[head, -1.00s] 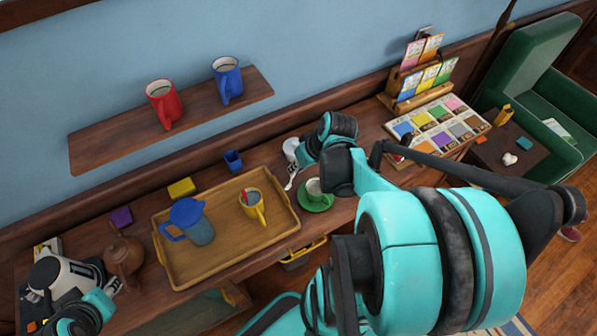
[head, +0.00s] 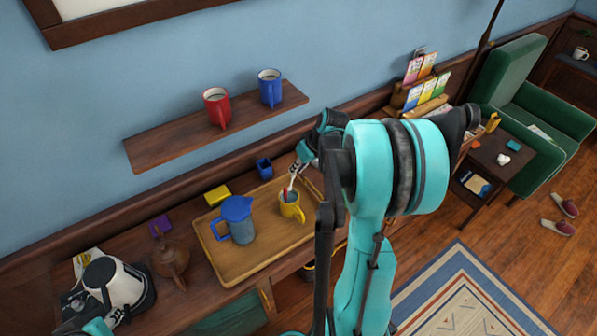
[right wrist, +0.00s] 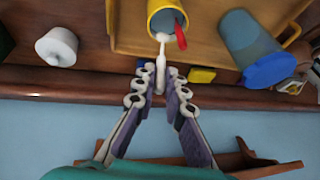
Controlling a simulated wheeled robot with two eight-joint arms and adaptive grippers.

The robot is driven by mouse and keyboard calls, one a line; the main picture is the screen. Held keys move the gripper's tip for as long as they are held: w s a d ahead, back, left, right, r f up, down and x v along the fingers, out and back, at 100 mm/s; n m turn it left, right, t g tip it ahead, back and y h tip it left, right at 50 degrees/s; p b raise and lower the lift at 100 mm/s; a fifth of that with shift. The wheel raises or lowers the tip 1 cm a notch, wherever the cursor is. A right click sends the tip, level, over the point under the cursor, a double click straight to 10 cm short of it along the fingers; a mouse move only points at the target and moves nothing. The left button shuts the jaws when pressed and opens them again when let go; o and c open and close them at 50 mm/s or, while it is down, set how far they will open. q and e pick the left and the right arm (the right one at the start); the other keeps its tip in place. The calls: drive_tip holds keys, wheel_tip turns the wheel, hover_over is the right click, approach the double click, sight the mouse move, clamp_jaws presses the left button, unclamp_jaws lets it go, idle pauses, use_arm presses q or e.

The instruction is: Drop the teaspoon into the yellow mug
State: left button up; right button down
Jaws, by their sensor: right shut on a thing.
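The yellow mug (head: 291,209) stands on the wooden tray (head: 235,276) with a red-handled thing (head: 285,195) in it. My right gripper (head: 297,168) is above the mug, shut on the white teaspoon (head: 290,184), which points down at the mug's mouth. In the right wrist view the teaspoon (right wrist: 161,66) runs from between the fingertips (right wrist: 154,88) to the rim of the mug (right wrist: 160,22). I cannot tell whether its end is inside the mug. My left gripper (head: 115,318) is low at the left, partly cut off; its jaws are unclear.
A blue-lidded jug (head: 238,222) stands on the tray left of the mug. A yellow block (head: 217,195) and a blue cup (head: 264,168) lie behind the tray. A shelf (head: 165,148) with a red mug (head: 216,107) and a blue mug (head: 270,87) is above.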

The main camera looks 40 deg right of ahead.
wheel_tip(320, 180, down, 6)
drive_tip(key=b, duration=0.4)
drive_tip(key=shift+f, duration=0.25)
drive_tip(key=c, duration=1.5)
unclamp_jaws()
drive_tip(key=v, duration=1.2)
drive_tip(key=shift+d, duration=0.1)
